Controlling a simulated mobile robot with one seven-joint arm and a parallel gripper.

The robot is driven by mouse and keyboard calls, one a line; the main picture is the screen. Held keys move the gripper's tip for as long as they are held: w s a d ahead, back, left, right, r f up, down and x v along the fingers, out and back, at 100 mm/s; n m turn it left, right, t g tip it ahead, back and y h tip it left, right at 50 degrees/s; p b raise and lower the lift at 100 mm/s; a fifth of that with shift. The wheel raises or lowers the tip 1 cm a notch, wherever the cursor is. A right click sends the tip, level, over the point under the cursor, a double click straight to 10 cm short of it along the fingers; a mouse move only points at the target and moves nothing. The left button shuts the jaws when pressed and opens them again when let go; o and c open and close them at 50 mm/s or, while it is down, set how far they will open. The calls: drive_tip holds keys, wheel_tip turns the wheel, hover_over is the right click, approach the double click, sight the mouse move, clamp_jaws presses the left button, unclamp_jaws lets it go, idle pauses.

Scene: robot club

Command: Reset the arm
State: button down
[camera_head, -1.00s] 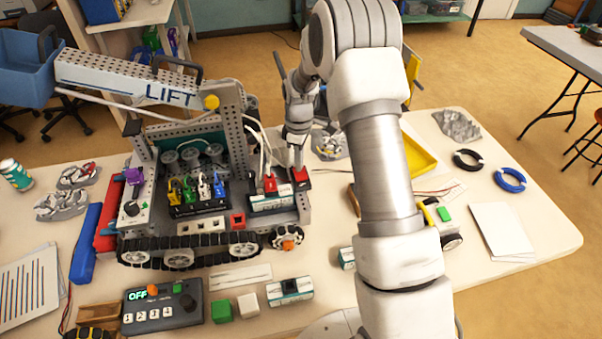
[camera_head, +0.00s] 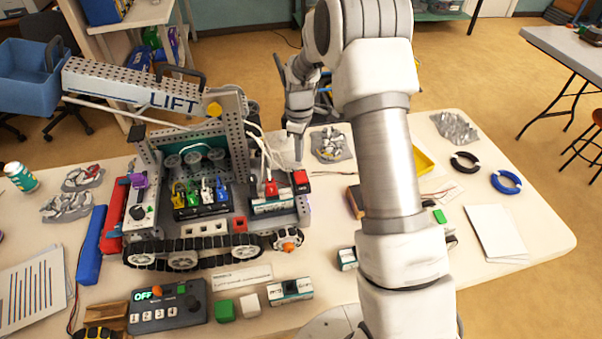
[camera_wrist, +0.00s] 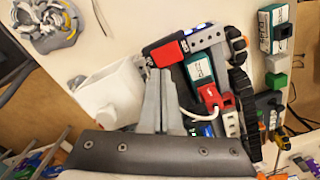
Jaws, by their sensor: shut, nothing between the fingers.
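My arm rises over the table (camera_head: 530,225) from the front and bends toward the robot vehicle (camera_head: 205,225) with the LIFT boom (camera_head: 130,82). My gripper (camera_head: 299,158) points down at the vehicle's right end and is shut and empty. In the head view its tips are near a red block (camera_head: 300,180) on the vehicle. In the wrist view the shut fingers (camera_wrist: 160,72) also show, with the red block (camera_wrist: 166,54) just beyond their tips. Whether they touch it is hard to tell. A red plug (camera_head: 271,188) with a white cable sits in the battery (camera_head: 273,204).
A control box (camera_head: 165,308) reading OFF, a green block (camera_head: 224,310), a white block (camera_head: 250,304) and a spare battery (camera_head: 290,291) lie in front of the vehicle. A yellow tray (camera_head: 424,160) and two rings (camera_head: 507,182) lie right of my arm. Bare tabletop shows at the far right.

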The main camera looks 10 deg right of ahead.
drive_tip(key=shift+r, duration=0.7)
drive_tip(key=s+r+m+t, duration=0.1)
drive_tip(key=s+r+m, duration=0.2)
drive_tip(key=s+r, duration=0.5)
drive_tip(key=s+r+m+t, duration=0.2)
drive_tip(key=s+r, duration=0.1)
drive_tip(key=r, duration=0.9)
drive_tip(key=s+r+m+t, duration=0.1)
drive_tip(key=s+r+m, duration=0.1)
drive_tip(key=s, duration=0.8)
drive_tip(key=s+r+m+t, duration=0.1)
drive_tip(key=s+r+m, duration=0.2)
drive_tip(key=s, duration=0.7)
drive_tip(key=shift+s+m+t, duration=0.2)
drive_tip(key=shift+m+t, duration=0.1)
drive_tip(key=shift+m, duration=0.7)
